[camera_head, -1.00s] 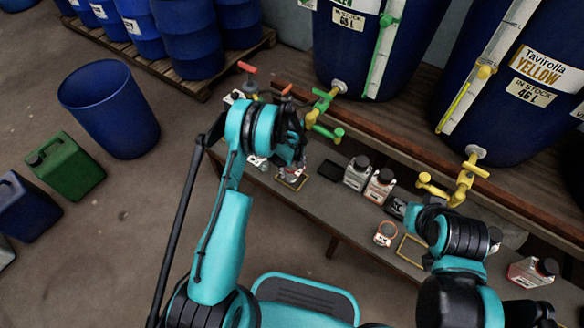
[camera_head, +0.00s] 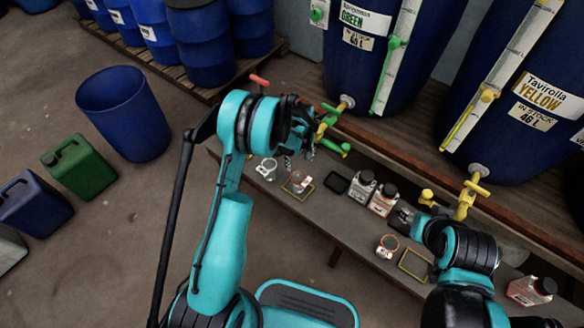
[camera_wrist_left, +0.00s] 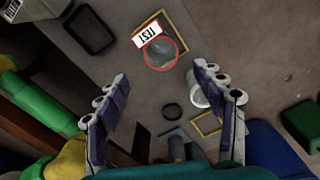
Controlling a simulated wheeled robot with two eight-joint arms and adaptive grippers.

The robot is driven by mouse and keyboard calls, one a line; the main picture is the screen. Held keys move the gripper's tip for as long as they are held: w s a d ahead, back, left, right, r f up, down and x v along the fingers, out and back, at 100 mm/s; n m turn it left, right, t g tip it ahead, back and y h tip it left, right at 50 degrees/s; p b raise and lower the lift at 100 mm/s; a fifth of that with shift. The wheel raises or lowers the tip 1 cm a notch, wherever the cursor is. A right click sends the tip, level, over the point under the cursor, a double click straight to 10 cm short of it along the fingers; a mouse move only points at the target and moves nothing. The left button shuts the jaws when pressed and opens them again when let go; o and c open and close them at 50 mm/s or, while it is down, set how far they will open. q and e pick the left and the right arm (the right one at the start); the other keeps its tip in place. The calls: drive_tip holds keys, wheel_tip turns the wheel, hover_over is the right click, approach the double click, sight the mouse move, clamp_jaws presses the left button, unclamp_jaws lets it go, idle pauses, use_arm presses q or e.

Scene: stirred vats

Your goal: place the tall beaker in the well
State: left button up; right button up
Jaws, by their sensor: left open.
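A clear beaker with a red rim and a white label (camera_head: 297,182) stands on the bench at a yellow square frame (camera_head: 305,192). In the left wrist view the beaker (camera_wrist_left: 161,55) overlaps the frame's edge (camera_wrist_left: 184,38); whether it sits fully inside I cannot tell. My left gripper (camera_head: 302,150) is above and behind it, apart from it. In the left wrist view its fingers (camera_wrist_left: 161,78) are spread, with nothing between them. My right gripper (camera_head: 403,217) is low over the bench, its fingers too dark to read.
Another clear vessel (camera_head: 267,169) stands left of the beaker. An orange-rimmed beaker (camera_head: 387,246) stands near a second yellow frame (camera_head: 401,264). A black tray (camera_head: 336,183) and labelled bottles (camera_head: 383,199) line the bench. Green (camera_head: 336,145) and yellow taps (camera_head: 465,200) jut out behind.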

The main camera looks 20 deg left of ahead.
use_arm(q)
drive_tip(key=s+r+m+t, duration=0.2)
drive_tip(key=s+r, duration=0.2)
drive_tip(key=r, duration=0.7)
drive_tip(key=s+r+m+t, duration=0.15)
drive_tip(key=s+r, duration=0.25)
drive_tip(key=r, duration=0.6)
drive_tip(key=s+r+m+t, duration=0.2)
drive_tip(key=s+r+m, duration=0.1)
drive_tip(key=s, duration=0.5)
drive_tip(key=s+r+m+t, duration=0.1)
drive_tip(key=s+r+m, duration=0.2)
drive_tip(key=s, duration=0.6)
drive_tip(key=shift+s+a+r+t, duration=0.2)
drive_tip(key=shift+s+a+t, duration=0.05)
drive_tip(key=shift+s+t, duration=0.1)
